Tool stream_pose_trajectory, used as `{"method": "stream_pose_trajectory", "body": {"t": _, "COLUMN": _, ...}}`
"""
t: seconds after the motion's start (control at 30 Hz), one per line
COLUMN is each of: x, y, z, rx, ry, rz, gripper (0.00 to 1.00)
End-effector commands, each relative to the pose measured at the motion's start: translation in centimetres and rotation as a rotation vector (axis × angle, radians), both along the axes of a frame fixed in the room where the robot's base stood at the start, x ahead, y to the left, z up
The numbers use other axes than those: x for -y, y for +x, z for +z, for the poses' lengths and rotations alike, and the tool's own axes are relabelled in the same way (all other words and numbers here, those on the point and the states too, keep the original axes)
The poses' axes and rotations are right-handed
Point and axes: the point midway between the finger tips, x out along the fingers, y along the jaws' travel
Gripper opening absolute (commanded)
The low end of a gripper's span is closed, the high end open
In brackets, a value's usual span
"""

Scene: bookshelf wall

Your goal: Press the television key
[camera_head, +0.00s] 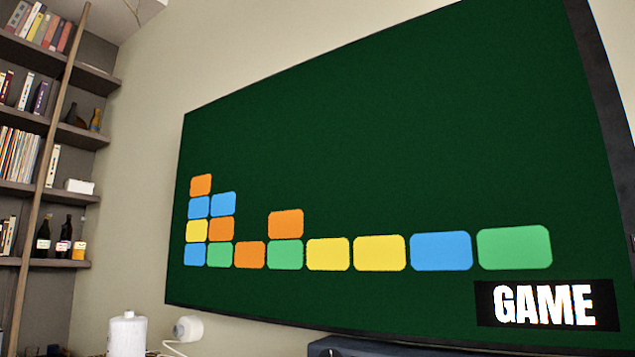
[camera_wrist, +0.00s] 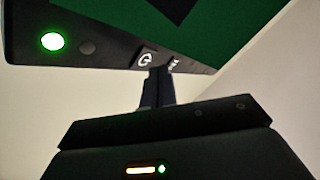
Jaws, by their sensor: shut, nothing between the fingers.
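The television (camera_head: 400,130) fills most of the head view, with a dark green screen, coloured blocks along its lower part and a black GAME label (camera_head: 543,305) at lower right. In the wrist view the television's dark frame (camera_wrist: 110,30) shows at the top, carrying a glowing green round light or key (camera_wrist: 52,41), a dim round spot (camera_wrist: 86,47) and a pale curved mark (camera_wrist: 146,59). My gripper (camera_wrist: 160,75) is shut and empty, its tips at or very near the frame beside the pale mark. I cannot tell whether they touch. My gripper is out of the head view.
A bookshelf (camera_head: 45,200) with books and bottles and a leaning wooden pole (camera_head: 58,120) stand at left. A dark blue box (camera_head: 370,348) lies at bottom centre.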

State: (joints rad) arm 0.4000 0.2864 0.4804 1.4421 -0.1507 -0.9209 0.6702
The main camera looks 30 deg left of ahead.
Motion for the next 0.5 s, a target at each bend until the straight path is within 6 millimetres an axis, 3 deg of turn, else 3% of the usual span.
{"method": "stream_pose_trajectory", "body": {"t": 0.5, "x": 0.01, "y": 0.90, "z": 0.00, "rx": -0.001, "ry": -0.001, "rz": 0.000, "gripper": 0.00}}
